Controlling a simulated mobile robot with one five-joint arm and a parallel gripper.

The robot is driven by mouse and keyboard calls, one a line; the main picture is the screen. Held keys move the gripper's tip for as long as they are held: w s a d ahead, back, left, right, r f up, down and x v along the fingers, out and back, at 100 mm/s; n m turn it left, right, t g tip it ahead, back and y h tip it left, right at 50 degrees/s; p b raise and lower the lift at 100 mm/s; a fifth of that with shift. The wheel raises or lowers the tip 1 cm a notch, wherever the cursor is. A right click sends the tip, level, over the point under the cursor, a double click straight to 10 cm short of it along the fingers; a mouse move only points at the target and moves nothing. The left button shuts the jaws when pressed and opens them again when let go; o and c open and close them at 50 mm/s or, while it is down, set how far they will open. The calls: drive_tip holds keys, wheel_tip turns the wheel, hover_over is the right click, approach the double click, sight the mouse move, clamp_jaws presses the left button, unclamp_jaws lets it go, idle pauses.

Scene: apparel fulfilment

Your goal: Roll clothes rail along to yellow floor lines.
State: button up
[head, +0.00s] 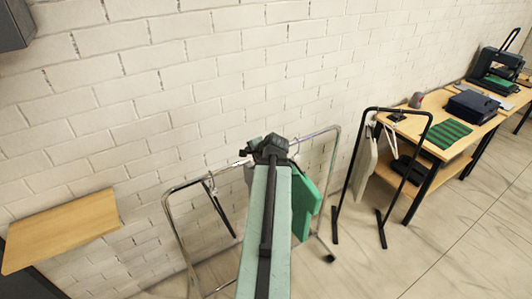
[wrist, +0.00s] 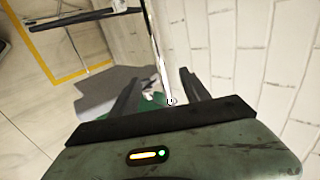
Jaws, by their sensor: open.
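The clothes rail (head: 181,238) is a chrome frame close to the white brick wall. A black hanger (head: 219,207) and a green garment (head: 306,207) hang from it. My gripper (head: 268,148) is at its top bar, and my arm hides the middle of the rail. In the wrist view my gripper (wrist: 160,73) is open, with the chrome bar (wrist: 157,45) running between its fingers. Whether the bar touches either finger I cannot tell. Yellow floor lines (wrist: 52,68) show at the upper left of the wrist view; I do not see them in the head view.
A black rail (head: 375,109) with a pale garment stands to the right. Beyond it is a wooden table (head: 461,150) with a green striped cloth and a dark box. A wooden shelf (head: 62,231) is at the left. Open floor (head: 465,235) lies at the front right.

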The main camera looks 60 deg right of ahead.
sight(242, 163)
drive_tip(key=b+x, duration=0.7)
drive_tip(key=x, duration=0.4)
drive_tip(key=shift+w+f+b, duration=0.1)
drive_tip(key=shift+f+b, duration=0.15)
drive_tip(key=shift+b, duration=0.15)
drive_tip(key=shift+w+d+f, duration=0.1)
drive_tip(key=shift+w, duration=0.15)
clamp_jaws()
drive_tip(key=shift+s, duration=0.1)
idle(0.3)
